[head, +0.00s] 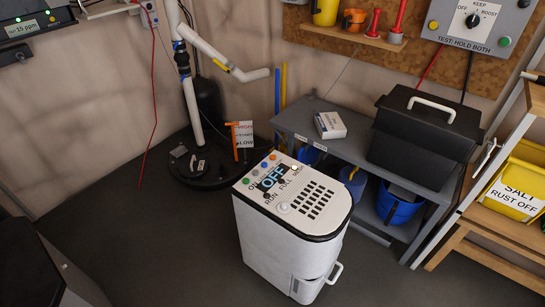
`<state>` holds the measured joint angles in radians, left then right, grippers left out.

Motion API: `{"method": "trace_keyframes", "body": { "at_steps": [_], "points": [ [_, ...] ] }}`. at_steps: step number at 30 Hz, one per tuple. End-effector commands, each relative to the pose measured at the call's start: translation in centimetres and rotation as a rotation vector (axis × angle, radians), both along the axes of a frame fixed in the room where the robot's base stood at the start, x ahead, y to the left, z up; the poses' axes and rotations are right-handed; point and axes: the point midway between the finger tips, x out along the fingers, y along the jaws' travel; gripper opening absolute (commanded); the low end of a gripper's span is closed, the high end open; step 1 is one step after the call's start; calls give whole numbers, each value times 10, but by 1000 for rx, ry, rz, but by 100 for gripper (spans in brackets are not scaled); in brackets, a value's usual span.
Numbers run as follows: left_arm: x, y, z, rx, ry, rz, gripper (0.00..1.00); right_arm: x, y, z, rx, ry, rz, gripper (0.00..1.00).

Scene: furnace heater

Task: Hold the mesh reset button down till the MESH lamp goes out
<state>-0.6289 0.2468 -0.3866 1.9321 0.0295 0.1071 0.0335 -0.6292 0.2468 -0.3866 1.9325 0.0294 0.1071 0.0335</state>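A white floor unit (290,245) stands in the middle with a slotted grille (312,200) in its top. Along the top's back left edge is a row of small coloured dots: green (246,181), blue (255,172), orange (263,164) and red (272,157). A blue "OFF" marking (272,176) and small lettering with "RUN" and "FULL" lie beside them. A small pale round knob or button (283,208) sits near the front left edge. I cannot read which part is the mesh reset button or MESH lamp, nor tell which dots are lit. Neither gripper is in view.
A grey bench (340,145) with a black lidded box (424,140) stands behind right. A round black pit cover (205,170) with white pipes lies behind left. A wooden rack (480,225) with yellow bins is at right.

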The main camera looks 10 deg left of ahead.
Motion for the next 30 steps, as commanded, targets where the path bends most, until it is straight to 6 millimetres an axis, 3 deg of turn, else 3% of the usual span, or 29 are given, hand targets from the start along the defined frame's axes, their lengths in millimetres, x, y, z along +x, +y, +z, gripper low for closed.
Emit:
{"method": "trace_keyframes", "body": {
  "at_steps": [8, 30],
  "points": [
    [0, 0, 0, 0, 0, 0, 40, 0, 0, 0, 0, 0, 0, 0],
    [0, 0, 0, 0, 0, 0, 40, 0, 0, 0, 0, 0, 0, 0]
  ]
}}
